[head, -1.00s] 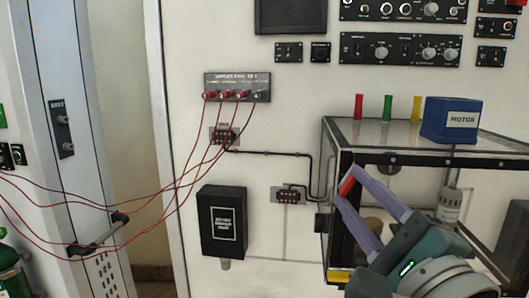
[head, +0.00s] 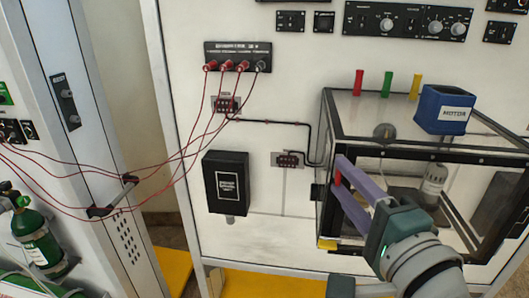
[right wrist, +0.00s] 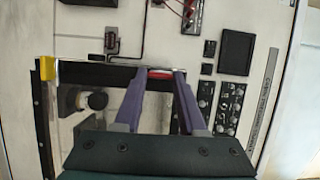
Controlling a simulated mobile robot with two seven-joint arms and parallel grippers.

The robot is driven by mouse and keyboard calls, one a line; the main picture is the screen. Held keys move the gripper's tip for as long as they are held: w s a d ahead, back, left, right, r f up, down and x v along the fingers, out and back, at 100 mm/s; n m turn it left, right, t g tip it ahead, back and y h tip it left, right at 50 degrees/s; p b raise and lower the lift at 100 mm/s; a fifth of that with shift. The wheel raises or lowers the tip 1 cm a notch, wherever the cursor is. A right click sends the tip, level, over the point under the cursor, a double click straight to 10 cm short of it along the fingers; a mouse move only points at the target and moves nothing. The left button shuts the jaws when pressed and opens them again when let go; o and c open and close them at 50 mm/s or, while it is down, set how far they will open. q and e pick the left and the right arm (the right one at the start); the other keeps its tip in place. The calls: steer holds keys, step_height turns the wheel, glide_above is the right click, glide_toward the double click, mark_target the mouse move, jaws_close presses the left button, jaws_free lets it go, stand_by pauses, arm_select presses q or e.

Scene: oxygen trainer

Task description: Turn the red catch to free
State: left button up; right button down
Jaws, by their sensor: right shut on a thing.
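The red catch (head: 338,179) is on the near left edge of the glass-sided box (head: 330,120). My right gripper (head: 337,180) has its two purple fingers shut on the catch, one above and one below it in the head view. In the right wrist view the catch (right wrist: 160,73) shows as a short red bar between the fingertips, against the dark frame edge. The fingers hide part of it. My left gripper is in neither view now.
A black wall box (head: 226,183) and red cables (head: 195,125) are to the left.

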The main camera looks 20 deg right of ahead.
steer(key=shift+f, duration=0.1)
steer(key=shift+c, duration=2.4)
jaws_free()
steer(key=s+a+b, duration=0.1)
steer(key=s+b, duration=0.1)
steer(key=s, duration=0.7)
steer(key=shift+s+a+b, duration=0.3)
steer(key=shift+s+b, duration=0.1)
